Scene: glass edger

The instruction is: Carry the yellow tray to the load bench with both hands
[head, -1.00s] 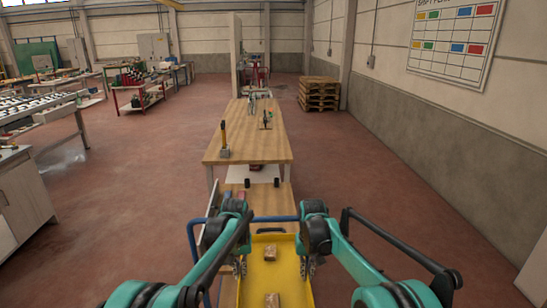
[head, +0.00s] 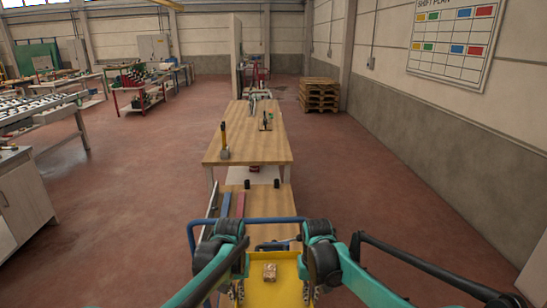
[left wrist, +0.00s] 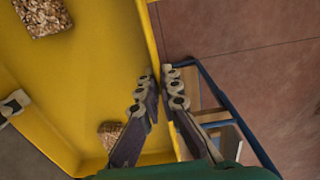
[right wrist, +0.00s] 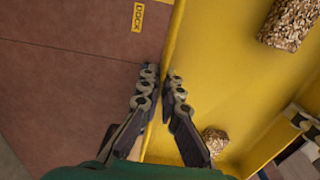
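The yellow tray (head: 284,265) is low in the head view, between my arms. Pieces of speckled brown block lie in it; one block (head: 269,271) shows in the head view and two show in each wrist view. My left gripper (left wrist: 160,78) has its fingers closed on either side of one tray wall (left wrist: 150,35). My right gripper (right wrist: 161,78) has its fingers closed on the opposite wall (right wrist: 178,35). In the head view my arms hide parts of both side walls. A wooden bench (head: 265,148) stands ahead; no label marks it as the load bench.
A blue tube frame (head: 265,220) and a lower wooden surface (head: 262,203) with red and blue bars (head: 232,204) lie just beyond the tray. A hammer-like tool (head: 223,140) stands on the bench. Pallets (head: 319,95) are at the back. Floor is open on both sides.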

